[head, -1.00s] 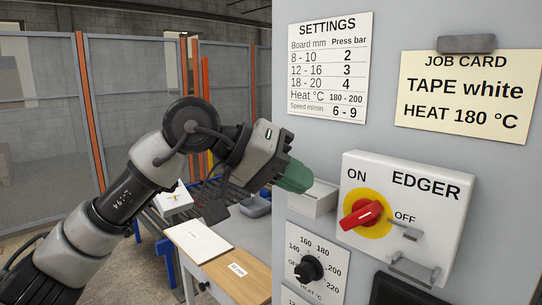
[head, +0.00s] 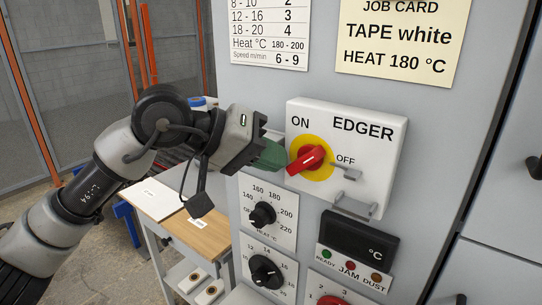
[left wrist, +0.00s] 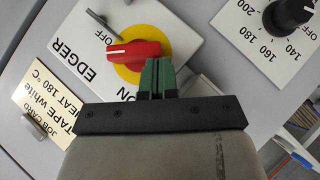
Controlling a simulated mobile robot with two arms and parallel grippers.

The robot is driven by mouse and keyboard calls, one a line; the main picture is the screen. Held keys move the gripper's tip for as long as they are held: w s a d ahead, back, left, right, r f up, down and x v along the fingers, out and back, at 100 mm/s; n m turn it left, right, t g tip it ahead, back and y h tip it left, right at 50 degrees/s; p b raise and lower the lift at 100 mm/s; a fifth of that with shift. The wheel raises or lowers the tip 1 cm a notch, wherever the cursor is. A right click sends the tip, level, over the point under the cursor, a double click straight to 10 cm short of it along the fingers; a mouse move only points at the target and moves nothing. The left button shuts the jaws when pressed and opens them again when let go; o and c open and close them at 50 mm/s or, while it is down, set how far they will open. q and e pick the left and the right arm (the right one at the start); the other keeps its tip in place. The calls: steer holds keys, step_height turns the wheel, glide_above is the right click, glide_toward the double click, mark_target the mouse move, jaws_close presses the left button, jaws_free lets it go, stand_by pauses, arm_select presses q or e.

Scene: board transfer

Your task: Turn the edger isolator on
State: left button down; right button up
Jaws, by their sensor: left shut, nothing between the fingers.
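The edger isolator (head: 395,160) is a white box on the grey panel, with a red rotary handle (head: 306,159) on a yellow disc (head: 328,172). ON is printed at the disc's upper left and OFF at its right. The handle lies aslant from lower left to upper right; in the left wrist view the handle (left wrist: 133,50) has one end near OFF. My left gripper (head: 280,154) has green fingers, shut and empty, just left of the handle. In the left wrist view the fingertips (left wrist: 152,62) are close beside the handle's other end; contact is unclear.
Grey metal tabs (head: 354,205) stick out at the box's lower edge. Below are a heat dial (head: 263,214), another dial (head: 265,271) and a dark display (head: 360,242). The job card (head: 403,40) hangs above. A table with boards (head: 195,232) stands at lower left.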

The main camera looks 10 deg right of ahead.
arm_select(q)
steer(key=shift+s+d+f+n+g+h+b, duration=0.25)
steer(key=shift+f+n+h+b, duration=0.6)
steer(key=shift+b, duration=1.8)
steer(key=shift+w+f+n+g+h+b, duration=0.1)
steer(key=shift+f+n+g+h+b, duration=0.25)
steer(key=shift+n+h+b, duration=1.6)
steer(key=shift+s+d+f+g+h+b, duration=0.15)
steer(key=shift+f+g+h+b, duration=0.3)
steer(key=shift+b, duration=2.95)
steer(key=a+b, duration=0.1)
steer(key=a, duration=1)
steer(key=shift+f+b, duration=0.25)
steer(key=shift+b, duration=0.1)
steer(key=shift+d, duration=0.1)
